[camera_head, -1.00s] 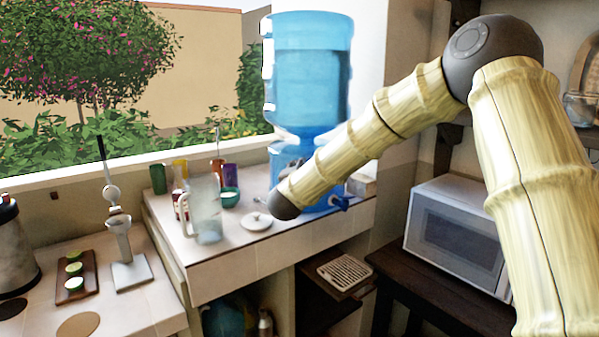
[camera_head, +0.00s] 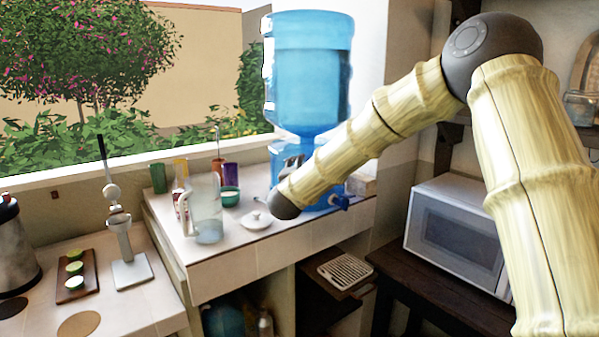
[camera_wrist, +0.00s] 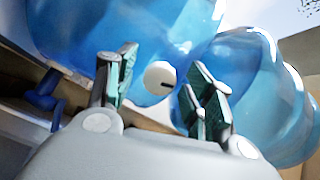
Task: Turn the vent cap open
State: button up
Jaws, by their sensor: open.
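The vent cap (camera_wrist: 160,77) is a small round white disc with a short dark slot, on the blue water dispenser (camera_wrist: 85,30) in the wrist view. The slot points roughly sideways. My gripper (camera_wrist: 163,88) is open, with one dark green fingertip pad on either side of the cap in the picture. A gap shows between each finger and the cap; I cannot tell the depth between them. In the head view the dispenser with its big blue bottle (camera_head: 308,75) stands on the counter, and my arm hides the cap.
On the counter stand a glass pitcher (camera_head: 206,208), a small white lidded dish (camera_head: 256,220) and a teal bowl (camera_head: 230,196). A blue tap (camera_head: 341,202) sticks out at the dispenser's right. A microwave (camera_head: 455,238) stands lower right.

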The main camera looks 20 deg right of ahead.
jog(key=v, duration=1.2)
jog(key=s+a+f+n+g+y, duration=0.1)
jog(key=s+f+n+g+y, duration=0.3)
jog(key=f, duration=1.3)
jog(key=s+a+f+n+g+y, duration=0.1)
jog(key=s+f+n, duration=0.45)
jog(key=f, duration=1.05)
jog(key=s+f+n+g+y, duration=0.2)
jog(key=s+f+n+g, duration=0.45)
jog(key=s+f, duration=1.7)
jog(key=s+d+f+n+g, duration=0.1)
jog(key=s+g, duration=0.1)
jog(key=s, duration=0.8)
jog(key=s+d+f+n+g, duration=0.1)
jog(key=s+f+g, duration=0.1)
jog(key=s, duration=0.7)
jog(key=shift+s+d+f+n+g+y, duration=0.25)
jog(key=shift+s+d+n+g+y, duration=0.1)
jog(key=shift+d+n+g, duration=0.1)
